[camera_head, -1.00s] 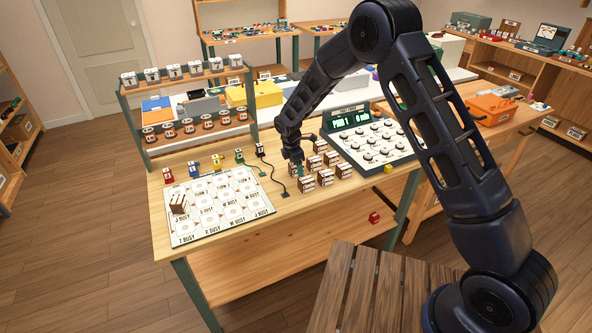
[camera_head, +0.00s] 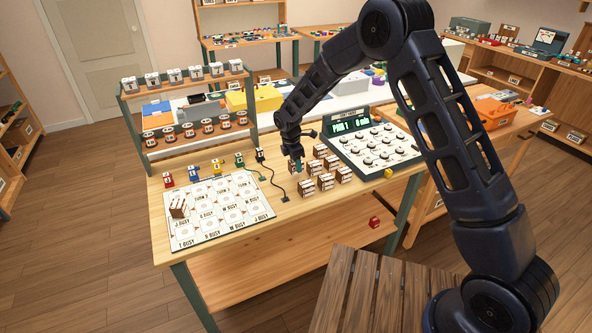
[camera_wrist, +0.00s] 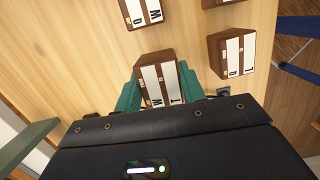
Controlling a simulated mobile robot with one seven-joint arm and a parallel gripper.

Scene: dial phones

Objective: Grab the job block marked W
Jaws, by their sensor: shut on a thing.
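My gripper (camera_wrist: 160,92) has its green fingers on both sides of a brown wooden block (camera_wrist: 152,72) with white lettered strips. The fingers are shut on it. One strip shows a letter like M or W; I cannot tell which way up it reads. In the head view my gripper (camera_head: 297,165) is low over the table at the left back of a group of similar brown blocks (camera_head: 326,181). The held block is mostly hidden there. I cannot tell whether it still touches the table.
In the wrist view, another block (camera_wrist: 232,54) stands to the right and one (camera_wrist: 140,13) lies beyond. A white board (camera_head: 236,222) with a brown block (camera_head: 178,208) is at the left. A dial panel (camera_head: 378,143) stands to the right, and a rack (camera_head: 186,110) behind.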

